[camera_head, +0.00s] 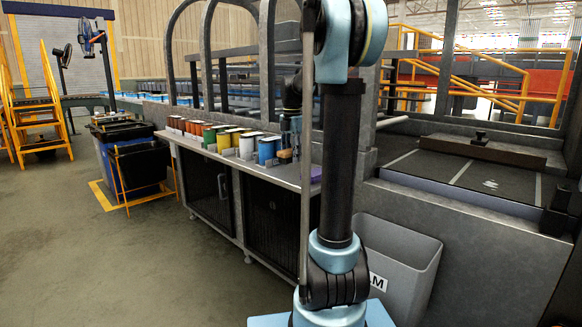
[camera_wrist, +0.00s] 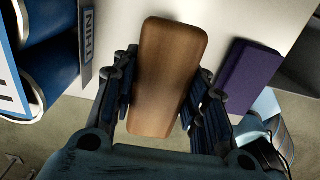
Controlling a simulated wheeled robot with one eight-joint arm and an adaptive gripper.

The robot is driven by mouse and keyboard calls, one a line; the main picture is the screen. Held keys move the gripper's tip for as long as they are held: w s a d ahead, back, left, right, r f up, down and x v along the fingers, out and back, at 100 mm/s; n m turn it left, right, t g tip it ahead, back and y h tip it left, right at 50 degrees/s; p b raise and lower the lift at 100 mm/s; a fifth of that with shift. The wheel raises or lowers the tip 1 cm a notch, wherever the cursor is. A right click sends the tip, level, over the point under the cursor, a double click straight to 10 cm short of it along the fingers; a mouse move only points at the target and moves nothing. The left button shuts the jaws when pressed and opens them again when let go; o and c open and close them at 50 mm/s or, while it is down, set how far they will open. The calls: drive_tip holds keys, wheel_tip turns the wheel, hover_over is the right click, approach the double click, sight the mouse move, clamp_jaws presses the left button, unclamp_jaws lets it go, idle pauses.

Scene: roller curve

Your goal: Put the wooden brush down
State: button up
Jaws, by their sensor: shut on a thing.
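The wooden brush (camera_wrist: 170,60) shows as a brown, rounded wooden block between the fingers of my gripper (camera_wrist: 166,88) in the wrist view. The fingers are shut on its two long sides. Its bristles are not visible. A pale counter surface (camera_wrist: 225,15) lies behind the brush, but I cannot tell whether the brush touches it. In the head view my gripper (camera_head: 290,135) is over the counter (camera_head: 238,164), past the row of cans and partly hidden by my arm.
A purple block (camera_wrist: 250,78) lies on the counter right of the brush. Blue cans (camera_wrist: 45,60) and a label plate reading "THIN" (camera_wrist: 88,22) are at the left. In the head view several coloured cans (camera_head: 222,138) line the counter; a grey bin (camera_head: 398,262) stands below.

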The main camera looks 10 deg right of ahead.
sight(292, 171)
drive_tip(key=shift+f, duration=2)
drive_tip(key=shift+s+f, duration=0.1)
drive_tip(key=shift+f, duration=0.05)
drive_tip(key=o, duration=1.2)
wheel_tip(292, 171, up, 12)
drive_tip(key=shift+r, duration=0.2)
